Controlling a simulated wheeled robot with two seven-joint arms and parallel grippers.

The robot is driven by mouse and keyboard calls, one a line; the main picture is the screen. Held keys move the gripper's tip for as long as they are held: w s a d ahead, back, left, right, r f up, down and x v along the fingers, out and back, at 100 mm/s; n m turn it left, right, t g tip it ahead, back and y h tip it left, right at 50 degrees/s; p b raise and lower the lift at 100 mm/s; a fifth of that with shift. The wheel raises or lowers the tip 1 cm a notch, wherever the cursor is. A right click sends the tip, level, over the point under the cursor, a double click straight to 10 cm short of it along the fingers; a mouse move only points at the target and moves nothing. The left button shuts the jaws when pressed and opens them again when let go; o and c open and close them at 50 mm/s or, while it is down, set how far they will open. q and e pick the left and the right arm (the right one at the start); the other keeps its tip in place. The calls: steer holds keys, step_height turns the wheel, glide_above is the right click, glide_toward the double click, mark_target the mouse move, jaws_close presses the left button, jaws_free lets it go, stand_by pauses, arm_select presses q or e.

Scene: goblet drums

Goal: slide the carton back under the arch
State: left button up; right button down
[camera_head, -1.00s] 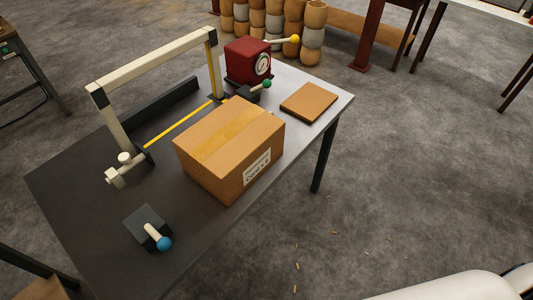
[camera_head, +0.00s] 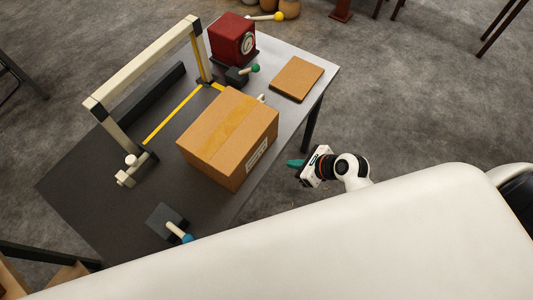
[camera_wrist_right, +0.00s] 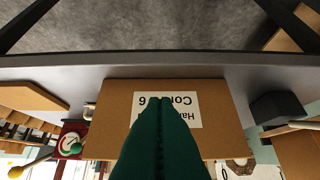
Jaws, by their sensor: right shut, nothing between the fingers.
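The brown carton (camera_head: 228,137) stands upright on the table, with tape along its top and a white label on its side. The arch (camera_head: 143,63), a cream bar on two posts, stands to its left; a yellow line (camera_head: 172,121) runs on the table between its posts. The carton is on the right side of that line, outside the arch. My right gripper (camera_head: 293,163) has teal fingers, shut and empty, beside the table edge and apart from the carton. In the right wrist view the fingers (camera_wrist_right: 160,108) point at the carton's labelled side (camera_wrist_right: 222,100). My left gripper is not in view.
A red box with a dial (camera_head: 232,38) and a green-knobbed lever (camera_head: 243,73) stand behind the carton. A flat brown board (camera_head: 297,78) lies at the right table edge. The grey table (camera_head: 95,195) is bare at left.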

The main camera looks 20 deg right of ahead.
mark_target(259, 156)
steer(key=x, duration=0.3)
steer(key=w+r+x, duration=0.1)
steer(key=x, duration=0.3)
steer(key=p+x, duration=0.1)
steer(key=x, duration=0.2)
steer(key=shift+w+a+r, duration=0.15)
steer(key=shift+w+a, duration=0.1)
steer(key=shift+a, duration=0.25)
steer(key=shift+w+a, duration=0.3)
steer(key=shift+w, duration=0.05)
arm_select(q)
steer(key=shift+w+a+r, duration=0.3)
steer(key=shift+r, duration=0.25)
